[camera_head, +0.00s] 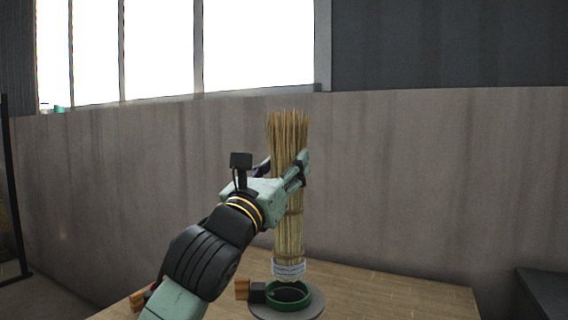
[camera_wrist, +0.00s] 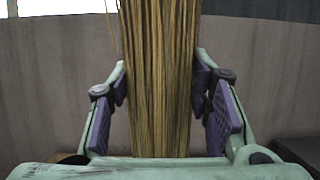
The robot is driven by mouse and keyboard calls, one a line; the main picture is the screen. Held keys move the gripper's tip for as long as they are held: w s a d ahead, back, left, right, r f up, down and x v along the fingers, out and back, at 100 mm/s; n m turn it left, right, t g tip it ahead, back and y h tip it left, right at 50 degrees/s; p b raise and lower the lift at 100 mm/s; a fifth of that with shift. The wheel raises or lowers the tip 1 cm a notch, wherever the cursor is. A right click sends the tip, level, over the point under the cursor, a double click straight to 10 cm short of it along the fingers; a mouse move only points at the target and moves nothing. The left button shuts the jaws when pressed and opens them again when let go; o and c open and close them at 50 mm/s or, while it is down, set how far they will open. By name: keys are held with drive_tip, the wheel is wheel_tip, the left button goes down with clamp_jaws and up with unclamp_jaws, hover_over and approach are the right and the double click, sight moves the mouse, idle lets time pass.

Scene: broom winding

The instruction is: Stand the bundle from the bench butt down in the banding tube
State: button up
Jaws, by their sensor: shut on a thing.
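The straw bundle (camera_head: 290,228) is upright in the head view, with its loose straw end up and its pale wrapped butt (camera_head: 288,270) down. My gripper (camera_head: 287,172) is shut on the upper part of the bundle. In the wrist view the straw (camera_wrist: 160,85) runs vertically between the two purple-padded fingers of my gripper (camera_wrist: 162,95). The banding tube (camera_head: 289,293) is a green ring on a grey round base, on the bench. The butt is right over the ring, and its lower edge looks close to the ring's rim. I cannot tell whether it is inside.
The wooden bench (camera_head: 400,295) is mostly clear to the right of the tube. A black clamp with an orange-brown block (camera_head: 243,289) sits at the tube's left side. A dark box-like surface (camera_head: 545,292) stands at the far right. A concrete wall (camera_head: 430,180) is behind.

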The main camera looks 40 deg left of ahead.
sight(281, 237)
drive_tip(key=shift+f+b, duration=0.9)
drive_tip(key=shift+f, duration=1)
wheel_tip(281, 237, down, 9)
drive_tip(key=b, duration=0.7)
drive_tip(key=shift+r+b, duration=0.15)
drive_tip(key=shift+b, duration=0.25)
drive_tip(key=o, duration=1.3)
drive_tip(key=shift+c, duration=0.2)
drive_tip(key=v, duration=1.2)
drive_tip(key=shift+r, duration=0.1)
